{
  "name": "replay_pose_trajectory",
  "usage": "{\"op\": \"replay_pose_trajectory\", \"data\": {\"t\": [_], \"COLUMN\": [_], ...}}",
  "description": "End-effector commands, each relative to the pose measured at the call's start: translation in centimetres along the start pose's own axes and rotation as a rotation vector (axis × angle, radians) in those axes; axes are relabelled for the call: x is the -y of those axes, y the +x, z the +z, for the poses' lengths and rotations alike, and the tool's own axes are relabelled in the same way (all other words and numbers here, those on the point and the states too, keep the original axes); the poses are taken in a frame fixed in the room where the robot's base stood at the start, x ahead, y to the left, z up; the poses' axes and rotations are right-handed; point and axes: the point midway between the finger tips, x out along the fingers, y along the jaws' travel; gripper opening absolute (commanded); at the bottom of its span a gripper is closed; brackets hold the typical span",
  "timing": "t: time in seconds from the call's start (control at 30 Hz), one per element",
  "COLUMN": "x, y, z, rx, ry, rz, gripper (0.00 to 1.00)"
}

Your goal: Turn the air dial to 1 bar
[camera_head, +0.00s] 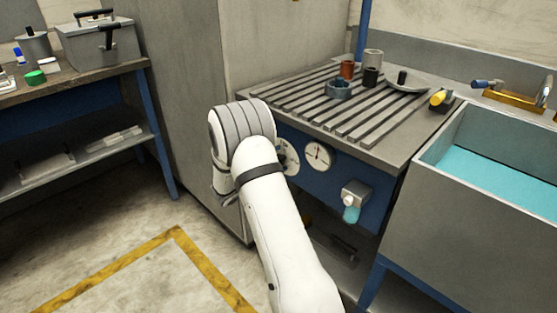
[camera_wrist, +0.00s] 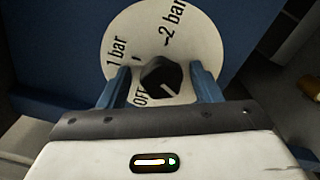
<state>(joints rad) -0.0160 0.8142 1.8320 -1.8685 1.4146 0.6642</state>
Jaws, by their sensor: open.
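The air dial (camera_wrist: 190,45) is a pale round plate on a blue panel, marked OFF, 1 bar and 2 bar. Its black knob (camera_wrist: 160,72) has a white line on its lower part; I cannot tell surely which mark the knob is set to. My gripper (camera_wrist: 160,70) is open, with one blue finger on each side of the knob. I cannot tell whether either finger touches it. In the head view the dial (camera_head: 289,157) is partly hidden behind my white arm, and my gripper is hidden.
A fitting with a teal end (camera_head: 352,200) sticks out further right. Above is a slatted bench top (camera_head: 300,105) with several small items. A sink (camera_head: 450,175) stands at the right, a tall grey cabinet (camera_head: 190,90) at the left.

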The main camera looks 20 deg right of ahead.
Motion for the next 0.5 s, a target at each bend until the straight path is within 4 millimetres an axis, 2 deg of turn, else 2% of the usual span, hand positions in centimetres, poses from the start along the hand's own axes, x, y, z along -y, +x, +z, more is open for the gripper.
{"op": "replay_pose_trajectory", "data": {"t": [0.13,0.33,0.5], "x": [-0.1,-0.2,-0.2], "y": [-1.5,-5.0,-7.0], "z": [-0.1,-0.2,-0.3], "rx": [-0.003,-0.004,-0.003], "ry": [-0.002,-0.001,0.001], "rz": [0.002,0.002,0.002], "gripper": [0.59,0.59,0.59]}}
